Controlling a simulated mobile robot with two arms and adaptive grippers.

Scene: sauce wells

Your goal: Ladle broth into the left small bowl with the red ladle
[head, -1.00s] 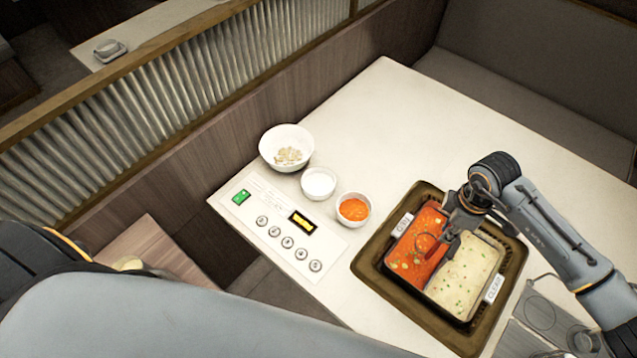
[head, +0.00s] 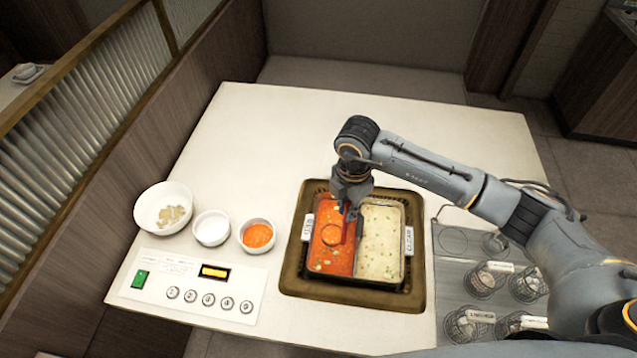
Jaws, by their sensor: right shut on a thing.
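My right gripper (head: 350,208) is shut on the red ladle (head: 332,237), over the divided pot (head: 407,272). The ladle's bowl is in the red broth (head: 325,262) on the pot's left side; pale broth (head: 380,245) fills the right side. The gripper partly hides the ladle's handle. The left small bowl (head: 211,240) is white, with a plain white inside. The right small bowl (head: 257,248) holds something orange. Both stand on the table left of the pot. My left gripper is out of view.
A larger white bowl (head: 150,222) with pale pieces stands at the far left. A control panel (head: 190,290) with buttons lies in front of the bowls. A rack (head: 455,270) with wire baskets is right of the pot. The back of the table (head: 270,130) is clear.

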